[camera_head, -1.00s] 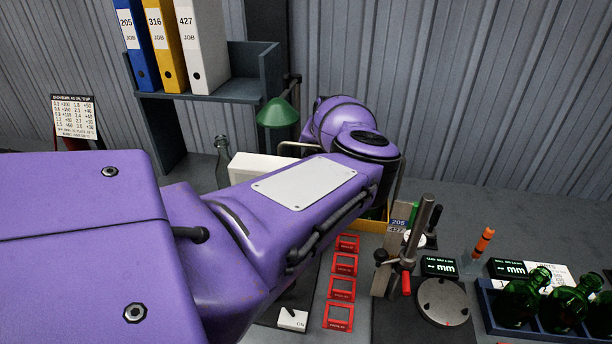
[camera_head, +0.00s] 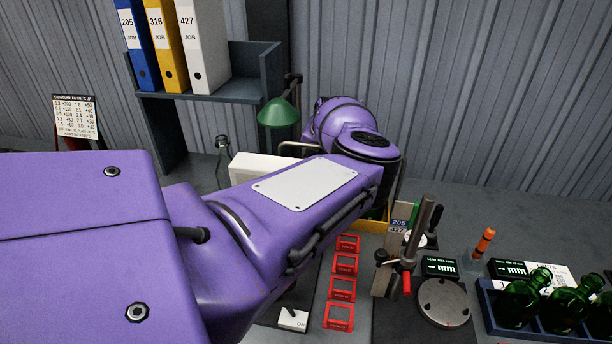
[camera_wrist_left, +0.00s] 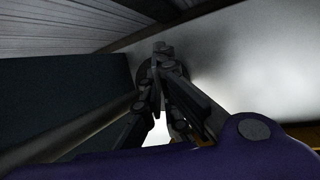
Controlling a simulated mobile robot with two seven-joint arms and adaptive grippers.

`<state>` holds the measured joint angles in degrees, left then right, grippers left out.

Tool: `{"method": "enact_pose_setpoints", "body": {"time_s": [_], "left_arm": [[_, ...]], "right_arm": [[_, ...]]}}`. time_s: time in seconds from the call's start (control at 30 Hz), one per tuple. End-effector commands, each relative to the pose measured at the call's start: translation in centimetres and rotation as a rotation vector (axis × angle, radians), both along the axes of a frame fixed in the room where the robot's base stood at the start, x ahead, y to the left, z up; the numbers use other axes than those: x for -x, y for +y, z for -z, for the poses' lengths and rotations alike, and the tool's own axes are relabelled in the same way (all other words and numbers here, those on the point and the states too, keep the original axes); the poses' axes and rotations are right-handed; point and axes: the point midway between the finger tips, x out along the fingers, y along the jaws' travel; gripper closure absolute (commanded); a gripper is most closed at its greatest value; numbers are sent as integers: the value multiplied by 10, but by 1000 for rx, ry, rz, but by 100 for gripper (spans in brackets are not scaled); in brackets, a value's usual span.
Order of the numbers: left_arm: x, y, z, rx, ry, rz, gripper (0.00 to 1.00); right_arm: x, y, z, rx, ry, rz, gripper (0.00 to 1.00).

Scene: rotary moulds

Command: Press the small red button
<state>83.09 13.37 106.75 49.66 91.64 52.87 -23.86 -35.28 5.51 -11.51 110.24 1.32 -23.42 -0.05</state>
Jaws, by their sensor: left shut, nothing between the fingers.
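I cannot pick out a small red button in either view. In the wrist view my left gripper (camera_wrist_left: 162,50) is shut and empty, its fingers dark and close together. Its tips are in front of or against a pale, brightly lit surface (camera_wrist_left: 265,55); I cannot tell whether they touch. In the head view my purple left arm reaches across the bench toward the back, and its forearm hides the gripper and much of the bench behind it. My right gripper is in neither view.
Near the arm are a white box (camera_head: 252,166), a green lamp (camera_head: 279,112) and a clear bottle (camera_head: 222,160). Red frames (camera_head: 341,289) and a gauge stand (camera_head: 418,235) stand right of the forearm. A crate (camera_head: 487,310) holds green bottles. The back right bench is clear.

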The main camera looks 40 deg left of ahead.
Motion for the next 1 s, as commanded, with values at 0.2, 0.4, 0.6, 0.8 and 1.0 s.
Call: {"method": "enact_pose_setpoints", "body": {"time_s": [0.2,0.4,0.6,0.8,1.0], "left_arm": [[0,0,0,0,0,0,100],[0,0,0,0,0,0,100],[0,0,5,0,1,1,100],[0,0,9,0,0,-1,100],[0,0,8,0,0,0,100]], "right_arm": [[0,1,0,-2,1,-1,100],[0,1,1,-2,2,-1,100],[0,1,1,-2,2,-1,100],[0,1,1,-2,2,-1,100],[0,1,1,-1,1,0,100]]}}
